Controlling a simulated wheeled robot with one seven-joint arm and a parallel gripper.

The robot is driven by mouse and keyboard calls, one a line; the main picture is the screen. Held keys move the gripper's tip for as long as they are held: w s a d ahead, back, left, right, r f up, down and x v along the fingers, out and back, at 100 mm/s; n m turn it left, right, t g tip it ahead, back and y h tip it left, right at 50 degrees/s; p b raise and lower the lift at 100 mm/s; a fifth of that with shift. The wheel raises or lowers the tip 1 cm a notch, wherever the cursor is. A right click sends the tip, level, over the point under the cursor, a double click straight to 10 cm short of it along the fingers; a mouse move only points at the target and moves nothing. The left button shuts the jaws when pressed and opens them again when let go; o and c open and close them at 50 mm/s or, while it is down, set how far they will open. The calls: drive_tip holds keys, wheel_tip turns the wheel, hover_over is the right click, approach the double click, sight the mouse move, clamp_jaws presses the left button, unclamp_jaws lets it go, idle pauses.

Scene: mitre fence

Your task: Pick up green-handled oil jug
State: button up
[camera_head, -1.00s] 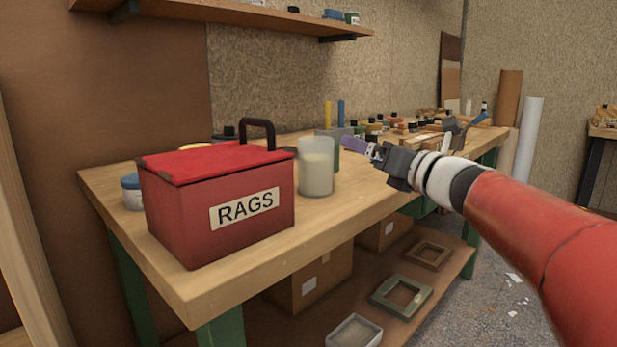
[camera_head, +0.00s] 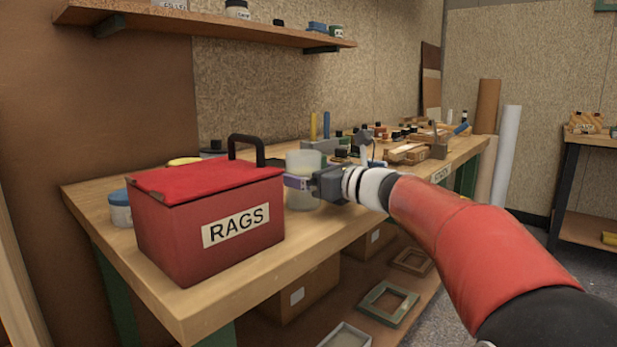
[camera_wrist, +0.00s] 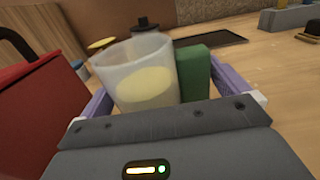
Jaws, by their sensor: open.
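The oil jug (camera_head: 303,163) is a translucent cup-like vessel standing on the workbench just right of the red rags box. In the wrist view the jug (camera_wrist: 135,75) shows pale yellow contents, and its green handle (camera_wrist: 195,72) is a block on its right side. My gripper (camera_head: 293,182) is at the jug in the head view, its purple fingers overlapping the jug's front. In the wrist view my gripper (camera_wrist: 163,84) is open, with one finger left of the jug and one right of the handle. I cannot tell whether either finger touches.
The red rags box (camera_head: 175,235) with a black handle stands close left of the jug. A blue-lidded jar (camera_head: 120,208) is behind it. A dark flat tray (camera_wrist: 210,40) lies beyond the jug. Bottles and wooden pieces (camera_head: 405,153) crowd the bench's far end.

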drive_tip(key=c, duration=1)
